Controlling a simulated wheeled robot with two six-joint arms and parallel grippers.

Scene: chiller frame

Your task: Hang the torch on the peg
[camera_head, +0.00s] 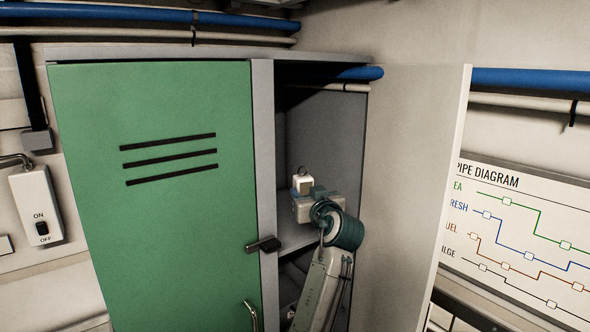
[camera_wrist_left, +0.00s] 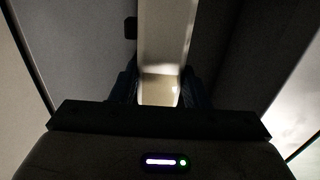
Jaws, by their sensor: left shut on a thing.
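The torch (camera_head: 302,181) is a small pale block with a dark ring on top, seen inside the open right-hand locker compartment. My left gripper (camera_head: 304,195) is inside this compartment, just below the torch's visible top. In the left wrist view, the gripper (camera_wrist_left: 157,92) is shut on the pale torch body (camera_wrist_left: 165,35), with one dark finger on each side. In the head view the fingers are mostly hidden by the wrist. I cannot make out the peg in either view. My right gripper is not in view.
The locker's green left door (camera_head: 150,230) is shut. Its right door (camera_head: 405,200) stands open beside my arm. A grey divider post (camera_head: 264,150) borders the opening on the left, close to my wrist. A shelf (camera_head: 290,238) lies below the gripper. The upper compartment looks empty.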

